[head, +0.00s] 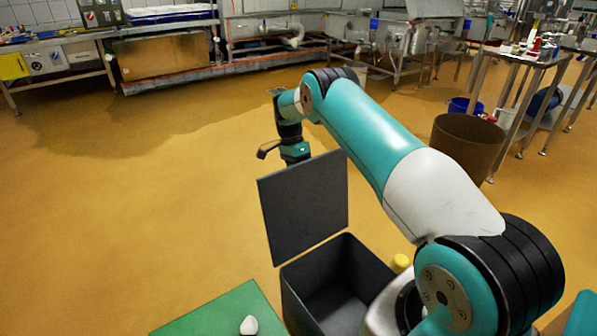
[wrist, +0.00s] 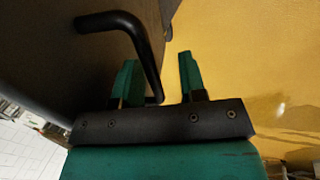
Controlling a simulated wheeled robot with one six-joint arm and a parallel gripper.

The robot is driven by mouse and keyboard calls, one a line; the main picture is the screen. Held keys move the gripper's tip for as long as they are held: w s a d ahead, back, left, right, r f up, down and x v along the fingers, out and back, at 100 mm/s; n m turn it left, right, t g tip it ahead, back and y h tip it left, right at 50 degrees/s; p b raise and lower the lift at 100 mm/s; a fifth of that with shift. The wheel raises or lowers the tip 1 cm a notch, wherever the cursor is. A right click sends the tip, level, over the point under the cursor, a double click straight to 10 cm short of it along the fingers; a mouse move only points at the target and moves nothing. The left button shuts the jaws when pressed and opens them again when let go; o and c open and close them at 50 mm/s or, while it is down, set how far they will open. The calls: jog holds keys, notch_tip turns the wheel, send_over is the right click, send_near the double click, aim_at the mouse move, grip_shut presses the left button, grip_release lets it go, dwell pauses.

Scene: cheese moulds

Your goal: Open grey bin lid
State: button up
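The grey bin (head: 308,300) stands on the floor at the bottom centre of the head view, dark and empty inside as far as it shows. Its flat grey lid (head: 305,205) stands raised, nearly upright. My gripper (head: 295,152) is behind the lid's top edge, partly hidden by it. In the wrist view my gripper (wrist: 158,60) has its two green fingers apart. A bent black handle (wrist: 128,24) on the dark lid surface (wrist: 45,60) runs down between the fingers, with a gap beside the right finger. Whether it touches the left finger I cannot tell.
A green surface (head: 215,315) with a small white object (head: 249,325) lies left of the bin. A small yellow item (head: 401,262) is right of it. A brown bin (head: 466,145) stands at right. The yellow floor at left is clear.

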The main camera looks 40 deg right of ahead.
jog(key=shift+r, duration=0.1)
jog(key=p+v, duration=0.6)
jog(key=v, duration=0.1)
jog(key=shift+r, duration=0.2)
dwell(0.3)
